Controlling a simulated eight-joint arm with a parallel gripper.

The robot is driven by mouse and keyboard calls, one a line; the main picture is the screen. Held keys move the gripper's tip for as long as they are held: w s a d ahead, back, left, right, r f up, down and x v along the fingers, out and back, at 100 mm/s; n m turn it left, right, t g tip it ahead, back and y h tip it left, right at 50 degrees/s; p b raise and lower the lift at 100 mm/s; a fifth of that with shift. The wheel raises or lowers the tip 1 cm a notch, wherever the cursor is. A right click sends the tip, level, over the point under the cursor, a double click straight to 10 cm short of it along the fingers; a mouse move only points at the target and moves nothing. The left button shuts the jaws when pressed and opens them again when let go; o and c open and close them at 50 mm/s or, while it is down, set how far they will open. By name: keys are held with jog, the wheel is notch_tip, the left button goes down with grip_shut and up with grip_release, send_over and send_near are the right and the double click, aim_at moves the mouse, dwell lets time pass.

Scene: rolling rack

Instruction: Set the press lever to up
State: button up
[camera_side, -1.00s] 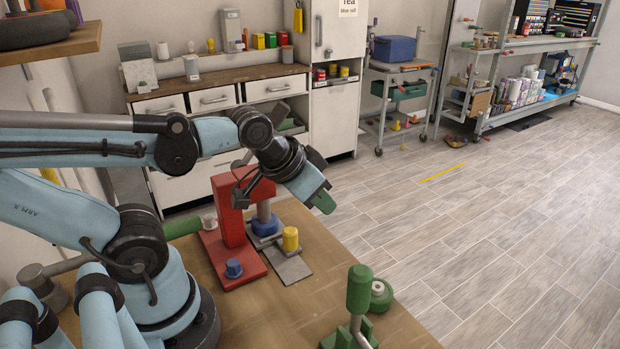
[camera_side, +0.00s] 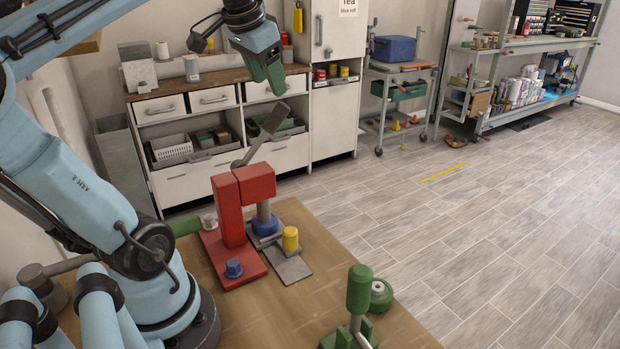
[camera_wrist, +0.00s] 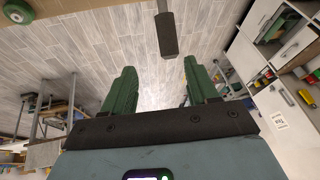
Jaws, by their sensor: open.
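The red press (camera_side: 232,212) stands on the wooden table in the side view. Its grey lever (camera_side: 262,132) slants up and to the right from the press top, ending in a flat dark handle. In the wrist view the lever's handle (camera_wrist: 167,34) shows ahead of the fingers, near the middle of the gap. My gripper (camera_side: 270,82) is above the lever handle in the side view, pointing down, with a gap between them. Its green fingers (camera_wrist: 160,68) are apart with nothing between them in the wrist view.
A yellow cylinder (camera_side: 290,239) and a blue knob (camera_side: 233,268) are by the press base. A green upright handle (camera_side: 359,289) and a green wheel (camera_side: 380,294) are at the table's front right. White drawers (camera_side: 220,183) stand behind the table.

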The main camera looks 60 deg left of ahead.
aim_at(275, 111)
jog(key=x, duration=0.3)
jog(key=a+x, duration=0.1)
jog(key=x, duration=0.7)
jog(key=shift+s+a, duration=0.2)
jog(key=shift+a, duration=0.05)
grip_shut()
